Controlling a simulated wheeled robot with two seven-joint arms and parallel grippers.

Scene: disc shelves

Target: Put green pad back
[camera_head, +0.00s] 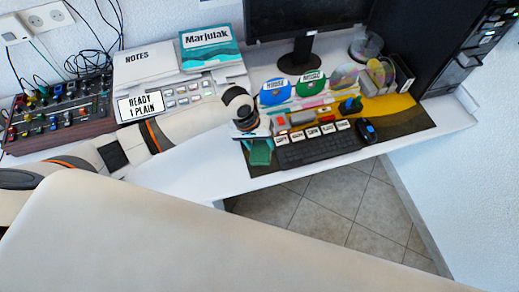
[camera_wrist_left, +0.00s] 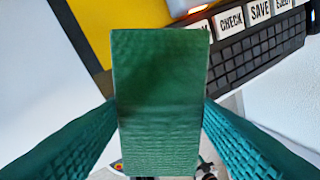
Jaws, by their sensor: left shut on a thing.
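The green pad (camera_wrist_left: 160,105) fills the middle of the left wrist view as a dark green textured block. My left gripper (camera_head: 260,153) is shut on it, with a teal finger along each side. In the head view the gripper points down at the desk's front edge, left of the black keyboard (camera_head: 318,147). There the pad is hard to tell from the teal fingers. I cannot tell whether the pad touches the desk. My right gripper is not in view.
Discs in holders (camera_head: 309,84) stand on the yellow and dark mat (camera_head: 392,104), behind the keyboard. A mouse (camera_head: 367,131) lies right of it. The monitor (camera_head: 306,20) stands behind. A mixer (camera_head: 60,110) and a lettered sign (camera_head: 140,105) are left. The front-left white desk (camera_head: 200,170) is bare.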

